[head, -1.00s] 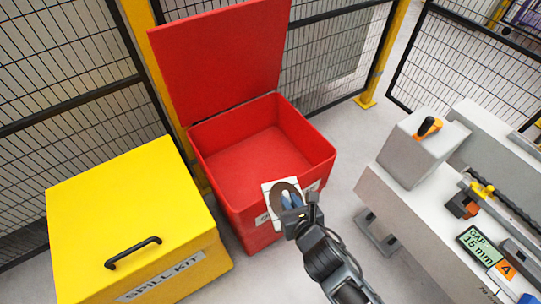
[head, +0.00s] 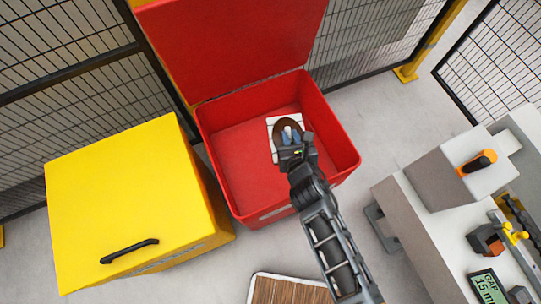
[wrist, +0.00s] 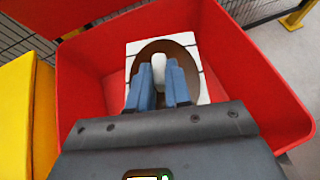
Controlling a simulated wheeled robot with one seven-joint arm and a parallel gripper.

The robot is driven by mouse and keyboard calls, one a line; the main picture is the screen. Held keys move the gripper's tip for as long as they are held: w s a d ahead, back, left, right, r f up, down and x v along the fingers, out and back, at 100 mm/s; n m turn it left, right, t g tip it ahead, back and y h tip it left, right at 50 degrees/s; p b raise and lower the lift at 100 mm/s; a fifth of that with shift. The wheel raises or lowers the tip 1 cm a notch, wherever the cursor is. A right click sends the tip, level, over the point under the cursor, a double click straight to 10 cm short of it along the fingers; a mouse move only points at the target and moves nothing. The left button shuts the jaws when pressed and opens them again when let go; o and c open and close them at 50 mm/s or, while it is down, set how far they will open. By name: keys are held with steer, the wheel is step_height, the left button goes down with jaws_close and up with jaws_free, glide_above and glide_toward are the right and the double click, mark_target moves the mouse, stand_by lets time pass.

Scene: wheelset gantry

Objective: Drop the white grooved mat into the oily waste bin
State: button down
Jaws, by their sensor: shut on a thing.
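The white grooved mat (head: 272,124) has a dark brown round patch on it and shows in the head view over the red bin's opening. In the wrist view the mat (wrist: 134,49) lies beyond my fingertips, with a small white raised piece between my blue fingers. My gripper (head: 291,136) is shut on the mat, and it also shows in the wrist view (wrist: 160,75). The oily waste bin (head: 342,162) is red, with its lid (head: 235,45) standing open at the back. The mat's exact height above the bin floor is hard to tell.
A yellow spill kit box (head: 120,200) stands close to the bin's left. A grey bench (head: 425,225) with tools is at the right. Wire mesh fencing (head: 385,45) runs behind the bin. A wooden-topped thing (head: 285,290) shows at the bottom edge.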

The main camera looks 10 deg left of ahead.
steer(key=shift+f+b, duration=2.45)
steer(key=shift+f, duration=0.05)
steer(key=c, duration=1)
jaws_free()
steer(key=shift+s+r, duration=0.1)
steer(key=p+v, duration=0.1)
steer(key=v, duration=0.6)
steer(key=shift+s+r+p, duration=0.1)
steer(key=shift+s+p, duration=0.15)
steer(key=shift+p, duration=0.1)
steer(key=shift+d, duration=0.1)
